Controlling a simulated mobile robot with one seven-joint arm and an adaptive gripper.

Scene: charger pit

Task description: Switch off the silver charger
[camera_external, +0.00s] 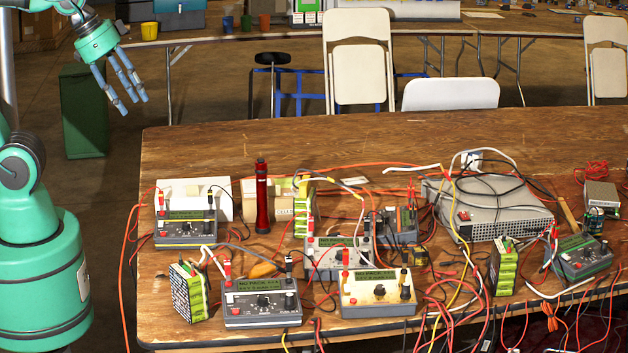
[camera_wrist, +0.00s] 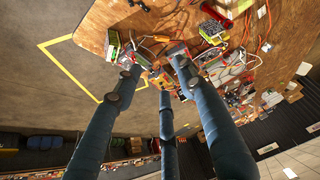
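Several chargers with small green screens and knobs stand on the wooden table. A silver-grey charger (camera_external: 326,262) stands in the middle, partly behind a cream-fronted charger (camera_external: 362,287). Other grey chargers stand at back left (camera_external: 187,230) and front left (camera_external: 262,302); a greener one (camera_external: 583,257) is at the right. Screens at the front read "NO PACK". My gripper (camera_external: 132,104) is left of and above the table, away from all chargers. Its blue fingers are spread and empty. In the wrist view the fingers (camera_wrist: 158,72) partly cover the chargers.
Cables sprawl across the table (camera_external: 200,150). A red torch-like cylinder (camera_external: 262,200), green battery packs (camera_external: 189,291) and a large silver box (camera_external: 490,208) stand among them. The table's back left is clear. Folding chairs (camera_external: 360,75) stand behind.

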